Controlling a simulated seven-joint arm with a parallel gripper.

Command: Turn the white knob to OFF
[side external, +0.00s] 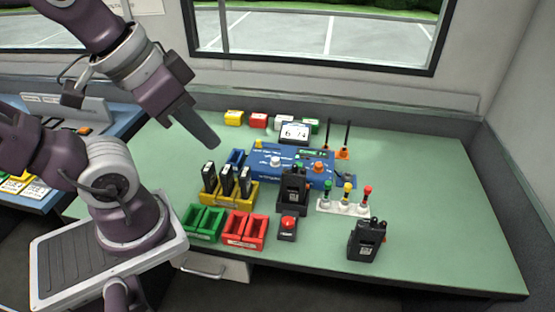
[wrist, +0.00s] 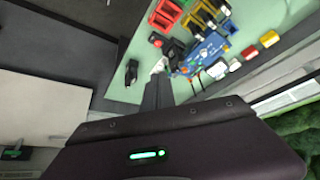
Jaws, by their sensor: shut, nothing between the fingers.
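The white knob (side external: 275,161) sits on the left part of the blue control panel (side external: 298,177), which stands in the middle of the green table. An orange knob (side external: 319,166) is on the panel's right part. The knob's pointer setting is too small to read. My gripper (side external: 214,144) is shut and empty, in the air to the left of the panel and apart from it. In the wrist view my gripper's fingers (wrist: 158,84) point up toward the table, and the blue panel (wrist: 210,48) is small at the upper right.
Black radios in a yellow rack (side external: 229,194), green bins (side external: 203,222), red bins (side external: 244,230) and a red button (side external: 288,226) stand in front. A black radio (side external: 366,239) is at the right front. Coloured blocks (side external: 258,121) and a display (side external: 296,133) are behind. The table's right side is clear.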

